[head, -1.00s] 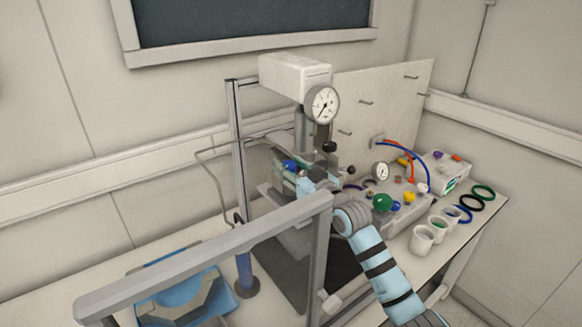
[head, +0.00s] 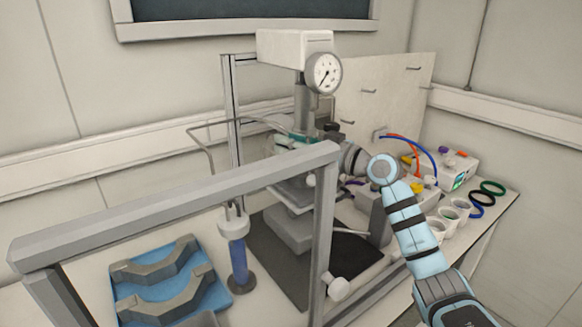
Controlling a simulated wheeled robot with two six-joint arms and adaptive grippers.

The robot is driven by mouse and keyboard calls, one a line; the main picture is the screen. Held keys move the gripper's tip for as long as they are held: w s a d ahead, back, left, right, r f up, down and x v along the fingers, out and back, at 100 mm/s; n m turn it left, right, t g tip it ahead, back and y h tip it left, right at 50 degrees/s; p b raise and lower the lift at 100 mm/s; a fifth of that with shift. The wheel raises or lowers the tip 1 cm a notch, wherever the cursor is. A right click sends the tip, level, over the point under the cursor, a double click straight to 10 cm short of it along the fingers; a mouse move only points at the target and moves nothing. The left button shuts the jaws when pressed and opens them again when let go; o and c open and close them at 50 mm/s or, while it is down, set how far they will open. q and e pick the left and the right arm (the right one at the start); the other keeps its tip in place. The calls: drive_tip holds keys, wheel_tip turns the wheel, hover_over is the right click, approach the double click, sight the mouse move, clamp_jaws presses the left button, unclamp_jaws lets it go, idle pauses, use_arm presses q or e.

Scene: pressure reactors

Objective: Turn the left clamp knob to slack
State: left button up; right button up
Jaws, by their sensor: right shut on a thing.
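The pressure reactor stands in the middle of the head view, with a white head box (head: 293,47) and a round gauge (head: 323,72) on top. My right gripper (head: 322,148) is at the reactor's clamp level, right behind the grey frame's upper corner. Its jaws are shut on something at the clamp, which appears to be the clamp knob. The gripper and frame hide the held part, so its turn position cannot be read. My right arm reaches there from the lower right. My left gripper is out of view.
A grey frame (head: 180,206) stands in front of the reactor. A blue tray (head: 215,294) with grey curved pieces lies at lower left. A blue cylinder (head: 239,266) stands beside the dark mat. White cups (head: 437,229) and coloured rings (head: 480,198) crowd the right.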

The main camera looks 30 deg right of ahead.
drive_tip(key=shift+d+f+n+g+y+b, duration=0.1)
drive_tip(key=shift+f+n+g+y+b, duration=0.15)
drive_tip(key=shift+n+g+y+b, duration=0.5)
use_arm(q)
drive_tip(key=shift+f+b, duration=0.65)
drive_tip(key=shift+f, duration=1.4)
use_arm(e)
drive_tip(key=shift+w+r+n+g+y, duration=0.15)
drive_tip(key=shift+n+g+y, duration=0.3)
drive_tip(key=shift+y, duration=0.6)
drive_tip(key=o, duration=1.1)
drive_tip(key=shift+o, duration=0.2)
drive_tip(key=shift+r, duration=0.1)
